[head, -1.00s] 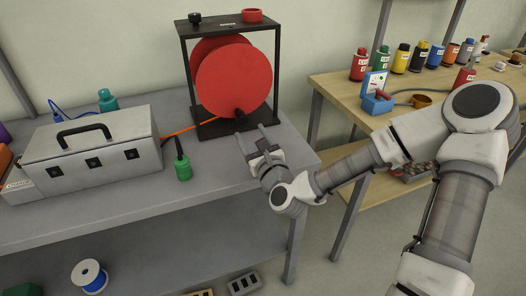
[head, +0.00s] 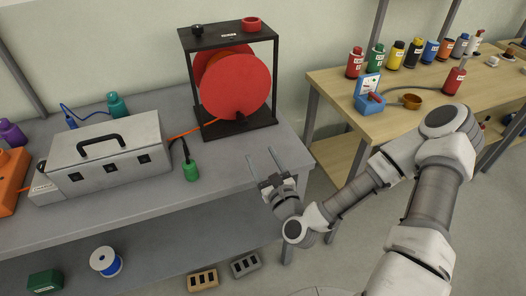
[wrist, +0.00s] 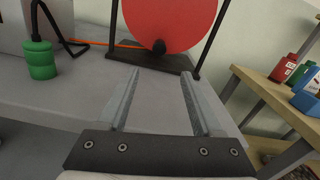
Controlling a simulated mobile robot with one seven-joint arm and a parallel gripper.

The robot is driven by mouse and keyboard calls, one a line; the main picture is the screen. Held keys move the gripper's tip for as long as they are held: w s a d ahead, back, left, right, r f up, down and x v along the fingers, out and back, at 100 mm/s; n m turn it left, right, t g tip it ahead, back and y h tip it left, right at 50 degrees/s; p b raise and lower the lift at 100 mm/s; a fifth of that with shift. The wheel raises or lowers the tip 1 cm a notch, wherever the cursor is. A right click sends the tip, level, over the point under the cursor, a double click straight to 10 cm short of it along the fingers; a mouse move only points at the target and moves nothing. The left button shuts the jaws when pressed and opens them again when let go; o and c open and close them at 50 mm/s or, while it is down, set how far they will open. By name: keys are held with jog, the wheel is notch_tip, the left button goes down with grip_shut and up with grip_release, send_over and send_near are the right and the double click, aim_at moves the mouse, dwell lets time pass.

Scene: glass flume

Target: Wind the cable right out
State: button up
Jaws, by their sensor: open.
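A red cable reel (head: 236,86) stands upright in a black frame (head: 277,80) on the grey bench. A small black knob (head: 240,117) shows low on the reel's front face; it also shows in the wrist view (wrist: 159,46). An orange cable (head: 190,132) runs from the reel's lower left towards the grey case. My gripper (head: 262,154) is open and empty, in front of the reel frame near the bench's front right edge. In the wrist view its two fingers (wrist: 160,85) point towards the reel (wrist: 172,20), clear of it, with bare bench between them.
A grey case (head: 100,165) with a black handle and a green bottle-like item (head: 191,171) stand left on the bench. A wooden table (head: 405,85) with several bottles is to the right, across a gap. The bench (head: 225,185) front is clear.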

jog(key=shift+s+p, duration=0.3)
jog(key=shift+s, duration=0.1)
dwell(1.3)
